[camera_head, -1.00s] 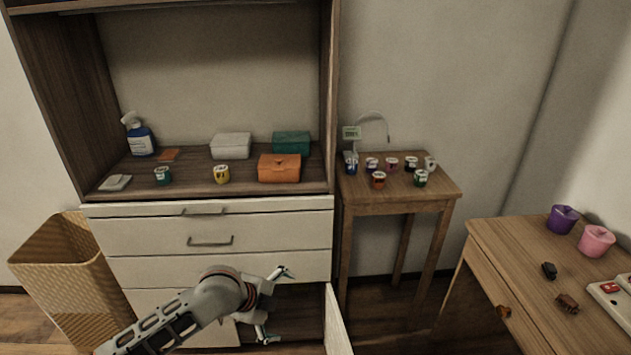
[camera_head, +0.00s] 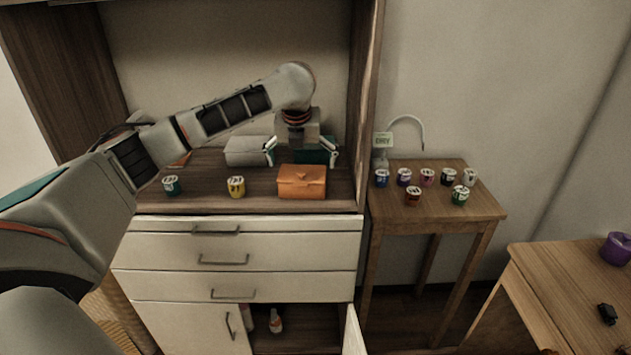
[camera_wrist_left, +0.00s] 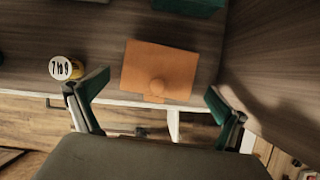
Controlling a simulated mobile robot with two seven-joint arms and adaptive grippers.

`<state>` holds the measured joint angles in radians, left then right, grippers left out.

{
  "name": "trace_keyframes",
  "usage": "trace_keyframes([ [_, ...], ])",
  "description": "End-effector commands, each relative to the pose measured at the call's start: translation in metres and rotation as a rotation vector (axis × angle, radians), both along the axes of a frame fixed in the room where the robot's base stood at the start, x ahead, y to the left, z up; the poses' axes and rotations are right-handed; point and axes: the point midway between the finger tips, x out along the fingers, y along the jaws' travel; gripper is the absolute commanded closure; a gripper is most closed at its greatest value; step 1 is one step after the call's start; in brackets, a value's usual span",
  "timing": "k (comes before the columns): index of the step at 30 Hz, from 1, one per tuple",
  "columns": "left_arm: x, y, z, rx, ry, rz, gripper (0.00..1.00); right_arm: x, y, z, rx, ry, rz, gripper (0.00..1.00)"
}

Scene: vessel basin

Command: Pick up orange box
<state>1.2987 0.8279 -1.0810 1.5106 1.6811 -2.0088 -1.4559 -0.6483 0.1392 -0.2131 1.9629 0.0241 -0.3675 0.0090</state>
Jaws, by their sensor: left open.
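The orange box (camera_head: 302,182) sits on the cabinet's shelf near its front right, with its lid closed. My left gripper (camera_head: 301,160) is above and just behind the box in the head view, its fingers spread and pointing down. In the left wrist view the orange box (camera_wrist_left: 160,70) lies between the open fingers (camera_wrist_left: 150,100), apart from both, with its round knob toward the gripper. My right gripper is not in view.
A teal box (camera_head: 318,154) and a white box (camera_head: 247,151) stand behind the orange box. A yellow cup (camera_head: 236,187) and a green cup (camera_head: 171,186) stand to its left. The cabinet's right side wall (camera_head: 365,100) is close by. A side table (camera_head: 440,205) holds several small cups.

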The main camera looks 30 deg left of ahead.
Motion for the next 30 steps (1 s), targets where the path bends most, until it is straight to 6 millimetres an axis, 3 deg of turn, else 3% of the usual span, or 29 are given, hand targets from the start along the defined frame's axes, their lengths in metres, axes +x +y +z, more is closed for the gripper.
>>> trace_keyframes([
  [11, 0.007, 0.004, -0.033, 0.000, 0.002, 0.001, 0.00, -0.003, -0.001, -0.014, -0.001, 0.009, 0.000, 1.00],
  [19, 0.013, 0.007, -0.071, 0.000, 0.002, 0.003, 0.00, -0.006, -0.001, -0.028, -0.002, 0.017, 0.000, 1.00],
  [28, 0.016, 0.008, -0.075, -0.001, -0.002, 0.001, 0.00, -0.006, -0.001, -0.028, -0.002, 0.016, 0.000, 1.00],
  [30, 0.016, 0.008, -0.075, -0.001, -0.002, 0.001, 0.18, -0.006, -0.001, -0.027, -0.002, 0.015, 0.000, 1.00],
])
